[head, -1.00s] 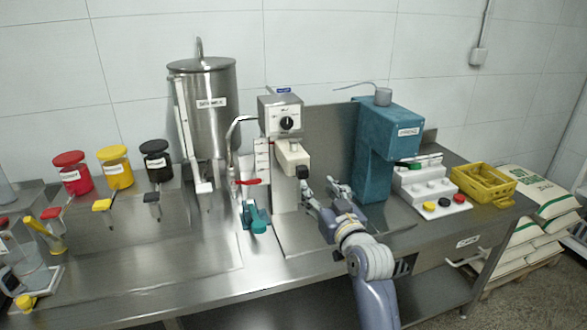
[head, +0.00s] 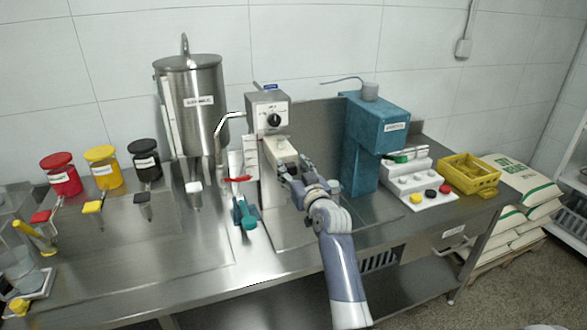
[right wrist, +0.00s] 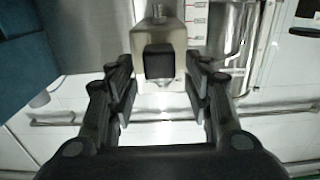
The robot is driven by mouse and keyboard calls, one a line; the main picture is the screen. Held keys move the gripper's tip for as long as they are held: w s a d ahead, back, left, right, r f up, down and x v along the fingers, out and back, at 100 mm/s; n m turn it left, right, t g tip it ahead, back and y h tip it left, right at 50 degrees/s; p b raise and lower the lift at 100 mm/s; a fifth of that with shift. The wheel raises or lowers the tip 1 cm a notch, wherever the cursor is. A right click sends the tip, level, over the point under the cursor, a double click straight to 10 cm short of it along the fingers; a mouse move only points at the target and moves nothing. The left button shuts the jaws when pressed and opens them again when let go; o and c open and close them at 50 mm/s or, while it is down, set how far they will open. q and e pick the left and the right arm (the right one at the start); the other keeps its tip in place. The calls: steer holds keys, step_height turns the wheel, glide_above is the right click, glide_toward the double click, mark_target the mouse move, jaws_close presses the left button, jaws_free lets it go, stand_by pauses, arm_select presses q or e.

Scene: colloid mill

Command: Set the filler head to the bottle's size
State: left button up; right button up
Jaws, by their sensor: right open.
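The filler (head: 268,112) stands mid-bench, a pale column with a black dial. Its beige filler head (head: 281,146) juts forward beside a white scale strip (head: 250,158). My right gripper (head: 293,169) is open at the front end of the head, which it partly hides in the head view. In the right wrist view the beige head (right wrist: 165,35) with its black knob (right wrist: 159,62) lies between the spread fingers of the right gripper (right wrist: 160,85), with gaps on both sides. I cannot make out a bottle at the filler. My left gripper is out of view.
A teal machine (head: 374,130) stands close right of my right arm. A button stand (head: 408,180) and yellow crate (head: 468,178) are farther right. A steel tank (head: 192,105), a teal-handled item (head: 243,213) and several coloured-lid jars are left.

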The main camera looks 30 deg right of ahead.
jaws_close()
step_height(320, 180, down, 7)
steer(key=b, duration=0.3)
steer(key=shift+b, duration=0.4)
steer(key=shift+r, duration=0.2)
jaws_free()
steer(key=shift+s, duration=0.1)
steer(key=v, duration=1.1)
steer(key=shift+s, duration=0.4)
